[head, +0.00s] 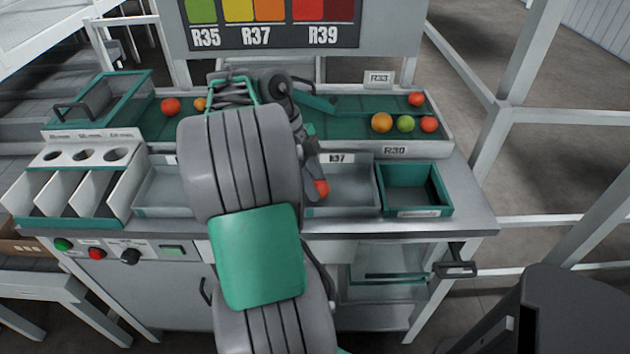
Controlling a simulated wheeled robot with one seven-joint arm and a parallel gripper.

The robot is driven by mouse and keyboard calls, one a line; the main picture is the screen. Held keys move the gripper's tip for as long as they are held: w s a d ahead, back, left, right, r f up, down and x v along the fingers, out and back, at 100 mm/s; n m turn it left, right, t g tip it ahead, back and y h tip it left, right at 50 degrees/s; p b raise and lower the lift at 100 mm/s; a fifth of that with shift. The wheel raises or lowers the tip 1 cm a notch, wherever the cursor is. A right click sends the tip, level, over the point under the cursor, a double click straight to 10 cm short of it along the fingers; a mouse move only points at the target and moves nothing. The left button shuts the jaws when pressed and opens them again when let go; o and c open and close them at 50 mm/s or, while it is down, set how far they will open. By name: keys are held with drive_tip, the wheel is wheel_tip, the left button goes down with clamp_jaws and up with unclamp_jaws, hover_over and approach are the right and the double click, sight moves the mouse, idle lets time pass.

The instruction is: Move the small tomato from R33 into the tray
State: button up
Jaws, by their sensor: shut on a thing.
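My gripper (318,178) is shut on a small red tomato (321,188), held at the front of the grading bench. The tomato shows over the grey tray (352,190) below the R37 label (336,158); its exact height above the tray floor is hard to tell. The R33 sign (379,78) stands at the back right of the green sorting bed (345,128). Near it lie a red tomato (416,99), another red one (428,124), a green one (405,124) and an orange one (381,122). My arm hides part of the trays and bed.
A green-lined tray (413,212) sits right of the grey one, near the R30 label (395,150). A second grey tray (165,190) is left, partly hidden. Left are a sizing rack (85,155) and a lidded box (100,98). Red (170,106) and orange (200,104) tomatoes lie left.

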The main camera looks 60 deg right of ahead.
drive_tip(key=shift+f+b, duration=0.5)
drive_tip(key=shift+f, duration=0.1)
drive_tip(key=o, duration=1)
drive_tip(key=shift+c, duration=0.3)
drive_tip(key=shift+c, duration=1.4)
wheel_tip(320, 180, up, 7)
drive_tip(key=p, duration=0.6)
drive_tip(key=shift+r+p, duration=0.1)
drive_tip(key=shift+p, duration=0.3)
drive_tip(key=shift+s, duration=0.1)
